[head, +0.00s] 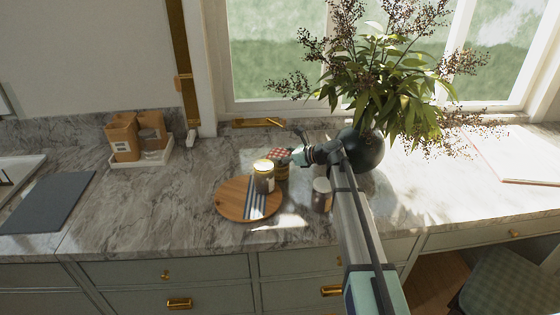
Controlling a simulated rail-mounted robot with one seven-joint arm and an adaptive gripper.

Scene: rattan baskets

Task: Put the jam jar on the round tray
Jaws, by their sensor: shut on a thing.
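The jam jar (281,172) has a red checkered lid and stands upright at the back right of the round tray. My gripper (285,157) is shut on it near the lid, coming from the right. The round tray (231,198) is wooden, with a blue-and-white striped cloth across it. A pale-topped jar (263,179) stands on the tray in front of the jam jar and hides part of it. I cannot tell whether the jam jar touches the tray or is held just above its edge.
A dark jar with a pale lid (322,197) stands right of the tray, close to my arm. A dark round vase (365,152) with tall branches is behind my arm. Brown canisters (122,138) stand at the back left. The marble counter (160,205) is clear left of the tray.

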